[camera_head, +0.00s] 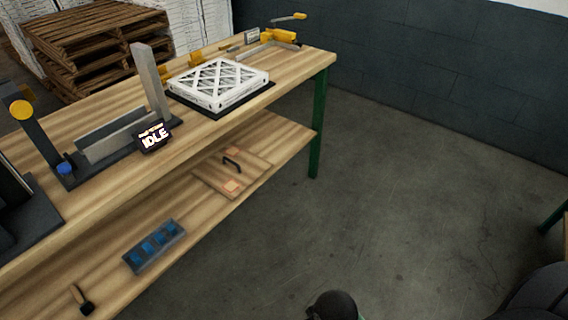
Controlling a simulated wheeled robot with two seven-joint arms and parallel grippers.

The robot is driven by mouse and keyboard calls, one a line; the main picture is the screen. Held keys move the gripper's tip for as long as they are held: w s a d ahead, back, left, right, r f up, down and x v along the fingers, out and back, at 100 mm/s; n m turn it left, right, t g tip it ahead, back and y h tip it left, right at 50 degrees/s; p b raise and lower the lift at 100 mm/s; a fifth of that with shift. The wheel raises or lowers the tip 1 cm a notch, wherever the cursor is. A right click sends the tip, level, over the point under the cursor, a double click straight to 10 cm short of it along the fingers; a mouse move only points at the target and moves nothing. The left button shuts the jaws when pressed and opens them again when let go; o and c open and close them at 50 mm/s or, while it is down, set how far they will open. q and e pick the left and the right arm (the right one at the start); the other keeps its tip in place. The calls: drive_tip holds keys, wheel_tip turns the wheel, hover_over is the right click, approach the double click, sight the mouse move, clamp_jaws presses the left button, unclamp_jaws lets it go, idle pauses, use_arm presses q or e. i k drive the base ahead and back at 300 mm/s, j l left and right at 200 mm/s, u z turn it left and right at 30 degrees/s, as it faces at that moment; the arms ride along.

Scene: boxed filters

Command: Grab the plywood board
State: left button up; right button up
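The plywood board (215,179) lies flat on the lower shelf of the workbench, under the tabletop's front edge. It is light wood, close in colour to the shelf, with a black handle (231,162) on top and small pinkish patches. Neither my left nor my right gripper can be made out in the head view. Dark rounded shapes at the bottom edge may be parts of my own body.
The bench top (225,115) holds a white boxed filter (218,82), a fixture with an "IDLE" display (154,136) and yellow clamps (279,36). A blue-and-grey tray (154,246) lies on the lower shelf (190,215). A green leg (319,125) stands right of the board. The floor (400,200) is clear.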

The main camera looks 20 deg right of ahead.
sight(233, 169)
drive_tip(key=z, duration=0.15)
drive_tip(key=i+l+u, duration=0.1)
drive_tip(key=i+l, duration=0.15)
drive_tip(key=i+l+u, duration=0.1)
drive_tip(key=i+l, duration=0.15)
drive_tip(key=i+l+u, duration=0.1)
drive_tip(key=i+l, duration=0.15)
drive_tip(key=l, duration=0.2)
drive_tip(key=i+l+u, duration=0.1)
drive_tip(key=i+l, duration=0.15)
drive_tip(key=i+l+u, duration=0.1)
drive_tip(key=l, duration=0.35)
drive_tip(key=i+l+u, duration=0.1)
drive_tip(key=i+l, duration=0.25)
drive_tip(key=i+l+u, duration=0.1)
drive_tip(key=l, duration=0.35)
drive_tip(key=i+l, duration=0.25)
drive_tip(key=l, duration=0.2)
drive_tip(key=j+u, duration=0.05)
